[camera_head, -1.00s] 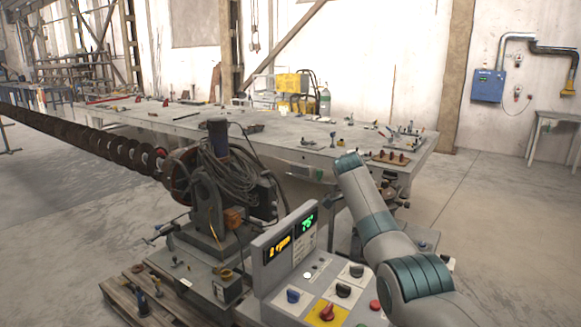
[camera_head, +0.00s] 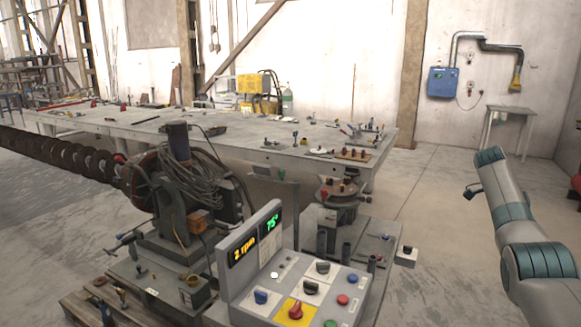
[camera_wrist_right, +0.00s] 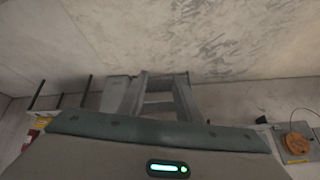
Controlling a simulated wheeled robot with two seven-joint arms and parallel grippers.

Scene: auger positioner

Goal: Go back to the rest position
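My right arm comes in at the right edge of the head view. Its gripper (camera_head: 472,192) shows small and dark in front of the upper arm link, over bare floor, clear of the control box and the machine. In the right wrist view the gripper's grey parts (camera_wrist_right: 158,95) stick out over pale floor, with nothing seen held. Whether the fingers are apart is unclear. My left gripper is out of view. The control box (camera_head: 300,290) stands at the bottom centre, its displays reading 2 rpm and 75°.
The auger machine (camera_head: 180,205) with coiled cables stands left of the control box, its long screw (camera_head: 60,152) running left. A long workbench (camera_head: 230,140) with tools stands behind. A small table (camera_head: 510,112) is by the right wall. The floor on the right is largely clear.

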